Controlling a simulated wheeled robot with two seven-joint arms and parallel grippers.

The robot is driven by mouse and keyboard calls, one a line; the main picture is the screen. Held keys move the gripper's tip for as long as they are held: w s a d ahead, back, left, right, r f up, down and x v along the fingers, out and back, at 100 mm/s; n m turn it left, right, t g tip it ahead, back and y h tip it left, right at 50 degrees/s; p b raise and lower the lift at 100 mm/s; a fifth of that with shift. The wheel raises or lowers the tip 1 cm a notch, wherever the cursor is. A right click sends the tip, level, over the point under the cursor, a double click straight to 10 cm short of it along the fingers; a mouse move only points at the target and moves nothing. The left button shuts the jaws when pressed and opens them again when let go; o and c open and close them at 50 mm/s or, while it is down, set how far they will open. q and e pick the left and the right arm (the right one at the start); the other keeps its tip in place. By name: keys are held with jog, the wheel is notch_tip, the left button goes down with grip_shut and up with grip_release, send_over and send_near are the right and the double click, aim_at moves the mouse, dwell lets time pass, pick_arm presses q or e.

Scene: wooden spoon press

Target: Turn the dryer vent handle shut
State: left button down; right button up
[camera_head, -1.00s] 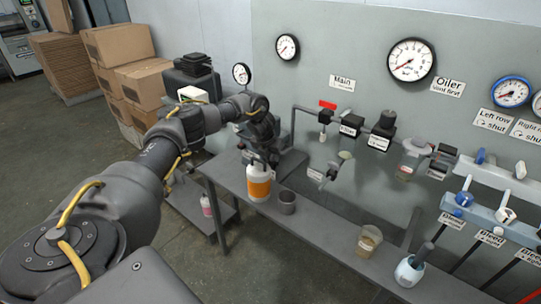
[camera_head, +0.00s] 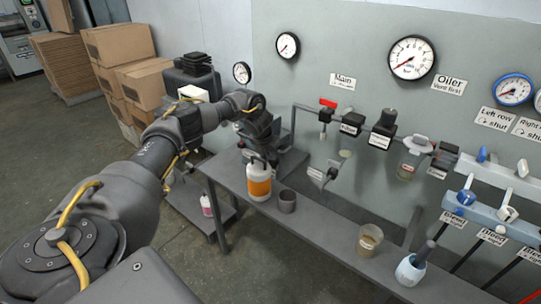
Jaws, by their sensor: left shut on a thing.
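The jug stands upright on the bench. My right gripper is not in view.
The grey bench (camera_head: 322,226) also holds a grey cup (camera_head: 287,201), a tan beaker (camera_head: 369,240) and a white-blue pot (camera_head: 410,270). Valves, a red handle (camera_head: 328,103) and gauges line the wall. Cardboard boxes (camera_head: 120,45) stand at the back left.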

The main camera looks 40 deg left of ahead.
pick_arm(q)
jog(key=c, duration=1.5)
grip_release()
jog(key=shift+o, duration=0.2)
jog(key=v, duration=1)
jog(key=shift+r+b, duration=0.4)
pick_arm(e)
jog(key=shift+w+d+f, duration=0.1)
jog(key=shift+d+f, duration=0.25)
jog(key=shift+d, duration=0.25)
pick_arm(q)
jog(key=shift+s, duration=0.1)
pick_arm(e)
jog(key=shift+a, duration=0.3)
